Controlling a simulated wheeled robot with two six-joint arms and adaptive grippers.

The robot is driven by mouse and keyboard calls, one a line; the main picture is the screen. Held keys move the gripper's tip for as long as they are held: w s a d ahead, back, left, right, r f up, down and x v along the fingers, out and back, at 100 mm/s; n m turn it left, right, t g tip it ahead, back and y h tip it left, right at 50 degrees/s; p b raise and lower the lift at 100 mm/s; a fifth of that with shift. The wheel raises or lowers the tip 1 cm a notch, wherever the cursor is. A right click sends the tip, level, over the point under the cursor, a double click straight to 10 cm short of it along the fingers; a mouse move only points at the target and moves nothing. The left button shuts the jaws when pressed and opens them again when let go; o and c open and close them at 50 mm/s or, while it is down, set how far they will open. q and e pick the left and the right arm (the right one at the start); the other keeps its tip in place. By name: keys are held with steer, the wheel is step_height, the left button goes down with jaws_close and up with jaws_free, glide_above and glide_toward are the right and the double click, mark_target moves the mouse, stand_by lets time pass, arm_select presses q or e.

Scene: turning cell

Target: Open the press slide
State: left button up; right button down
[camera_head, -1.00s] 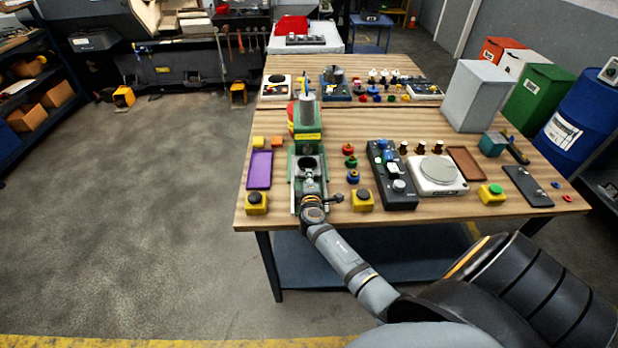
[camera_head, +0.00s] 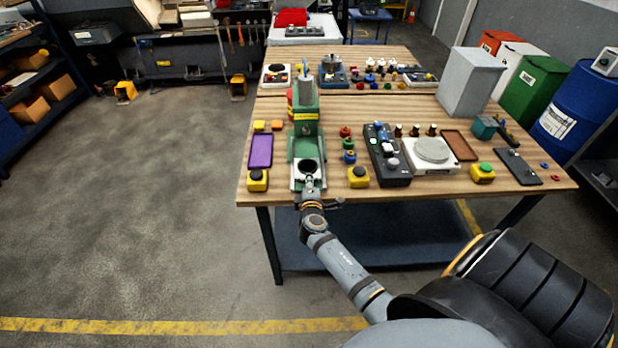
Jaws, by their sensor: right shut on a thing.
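The green press (camera_head: 306,121) stands at the left part of the wooden table, with a grey ram on top. Its slide (camera_head: 299,181), a pale plate with a round dark opening, is drawn out to the front end of the press base, clear of the press body. My right gripper (camera_head: 310,184) is at the front of the slide, shut on its handle. The fingers and the slide's front hide most of the handle. My left gripper is not in view.
Yellow button boxes (camera_head: 257,181) and (camera_head: 358,177) flank the press. A purple tray (camera_head: 261,150) lies left of it. A black control panel (camera_head: 386,155) and a scale (camera_head: 431,153) stand to the right. Floor in front of the table is clear.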

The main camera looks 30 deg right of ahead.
steer(key=shift+f, duration=0.1)
steer(key=shift+s+a, duration=0.1)
steer(key=shift+s, duration=0.1)
steer(key=c, duration=1.7)
jaws_free()
steer(key=shift+c, duration=0.2)
steer(key=shift+s+a, duration=0.2)
steer(key=shift+s, duration=0.1)
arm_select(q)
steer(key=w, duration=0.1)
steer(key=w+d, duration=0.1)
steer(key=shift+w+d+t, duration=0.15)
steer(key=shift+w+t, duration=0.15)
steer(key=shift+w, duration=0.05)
arm_select(e)
steer(key=v, duration=1.1)
steer(key=shift+r, duration=0.25)
steer(key=shift+a, duration=0.15)
